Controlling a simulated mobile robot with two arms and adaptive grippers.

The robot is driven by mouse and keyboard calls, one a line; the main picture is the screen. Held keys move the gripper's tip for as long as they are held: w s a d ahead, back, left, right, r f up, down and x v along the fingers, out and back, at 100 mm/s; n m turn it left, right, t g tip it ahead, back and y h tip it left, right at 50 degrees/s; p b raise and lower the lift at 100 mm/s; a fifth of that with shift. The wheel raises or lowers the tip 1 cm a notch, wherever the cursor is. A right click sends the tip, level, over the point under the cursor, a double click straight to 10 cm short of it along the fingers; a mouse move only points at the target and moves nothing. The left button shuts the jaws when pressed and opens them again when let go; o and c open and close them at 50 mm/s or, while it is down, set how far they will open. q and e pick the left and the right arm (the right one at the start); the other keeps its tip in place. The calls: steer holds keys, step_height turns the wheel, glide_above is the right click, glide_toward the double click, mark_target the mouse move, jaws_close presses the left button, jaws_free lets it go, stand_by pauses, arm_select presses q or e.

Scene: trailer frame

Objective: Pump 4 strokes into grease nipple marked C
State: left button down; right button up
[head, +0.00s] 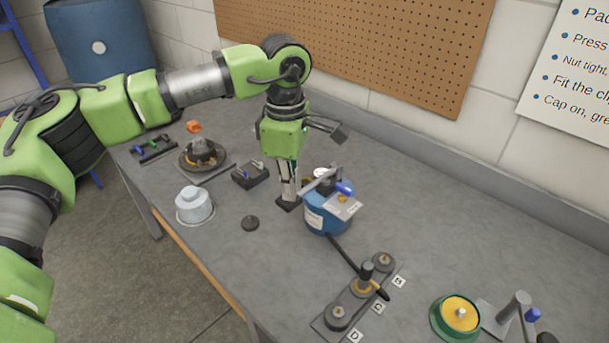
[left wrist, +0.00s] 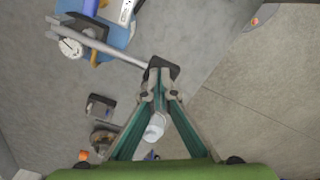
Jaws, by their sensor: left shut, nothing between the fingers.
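The blue grease pump (head: 325,219) stands mid-table. Its grey lever (head: 318,183) shows better in the left wrist view (left wrist: 110,50), running to a black end (left wrist: 162,66). My left gripper (head: 289,198) points down beside the pump; its closed fingertips (left wrist: 159,92) are at that black end. I cannot tell whether they touch it. A black hose (head: 343,252) runs from the pump to a coupler (head: 366,271) on the middle nipple, beside label C (head: 378,308). Label D (head: 354,336) marks the nearer nipple (head: 338,315). My right gripper is out of view.
A green-and-yellow round part (head: 458,315) and a grey post (head: 515,306) stand right. The table behind the pump is clear.

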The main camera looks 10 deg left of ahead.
arm_select(q)
steer(key=shift+f, duration=0.15)
steer(key=shift+f+b, duration=0.9)
steer(key=shift+f, duration=0.2)
steer(key=shift+w+d+r+p, duration=0.15)
steer(key=shift+r+p, duration=0.6)
steer(key=shift+r, duration=0.45)
steer(key=shift+w+d+r+p, duration=0.15)
steer(key=shift+r+p, duration=0.65)
steer(key=shift+r, duration=0.45)
steer(key=shift+w+r+p, duration=0.15)
steer(key=shift+r+p, duration=0.6)
steer(key=shift+r, duration=0.45)
steer(key=shift+f, duration=0.1)
steer(key=shift+s+a+f+b, duration=0.1)
steer(key=shift+s+f+b, duration=0.05)
steer(key=shift+f+b, duration=0.4)
steer(key=shift+s+a+f+b, duration=0.1)
steer(key=shift+s+f+b, duration=0.05)
steer(key=shift+f+b, duration=0.35)
steer(key=shift+f, duration=0.1)
steer(key=shift+s+a+f+b, duration=0.1)
steer(key=shift+s+f+b, duration=0.05)
steer(key=shift+f+b, duration=0.9)
steer(key=shift+f, duration=0.15)
